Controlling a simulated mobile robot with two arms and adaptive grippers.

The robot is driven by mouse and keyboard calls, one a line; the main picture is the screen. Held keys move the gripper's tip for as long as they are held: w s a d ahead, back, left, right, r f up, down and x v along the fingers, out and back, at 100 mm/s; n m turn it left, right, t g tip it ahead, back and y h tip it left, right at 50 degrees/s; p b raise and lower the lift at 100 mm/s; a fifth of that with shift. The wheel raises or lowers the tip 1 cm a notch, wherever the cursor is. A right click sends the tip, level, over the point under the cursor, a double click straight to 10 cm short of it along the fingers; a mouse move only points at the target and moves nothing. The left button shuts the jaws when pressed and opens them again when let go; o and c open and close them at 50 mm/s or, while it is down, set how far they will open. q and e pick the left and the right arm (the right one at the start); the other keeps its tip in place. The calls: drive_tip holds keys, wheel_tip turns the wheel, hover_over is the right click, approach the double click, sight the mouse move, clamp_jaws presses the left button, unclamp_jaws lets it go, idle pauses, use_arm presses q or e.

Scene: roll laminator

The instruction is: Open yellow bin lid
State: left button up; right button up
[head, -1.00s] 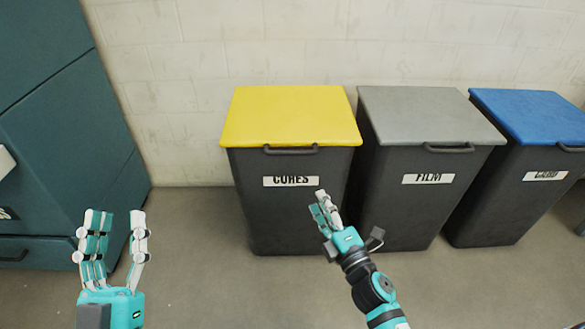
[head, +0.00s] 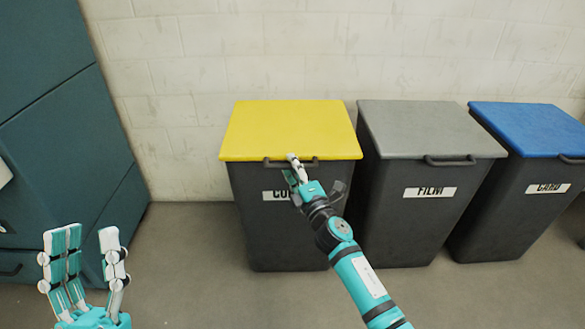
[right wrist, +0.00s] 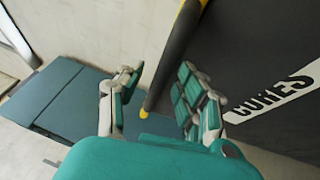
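The yellow lid (head: 290,128) lies closed and flat on the dark grey bin labelled CORES (head: 270,235). A dark bar handle (head: 275,163) runs along the lid's front edge. My right gripper (head: 293,168) is at the middle of this handle, in front of the bin, and covers part of the handle and label. In the right wrist view its fingers (right wrist: 160,88) are apart, with the dark bar (right wrist: 182,35) showing at the gap between them. I cannot tell if they touch it. My left gripper (head: 85,245) is open and empty at the lower left.
A bin with a grey lid (head: 425,130) labelled FILM and a bin with a blue lid (head: 530,128) stand to the right. A teal cabinet (head: 60,130) stands at left. A pale block wall (head: 330,50) is close behind the bins. The floor in front is open.

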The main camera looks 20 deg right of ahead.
drive_tip(key=shift+w, duration=0.25)
clamp_jaws()
drive_tip(key=shift+r, duration=0.1)
idle(0.3)
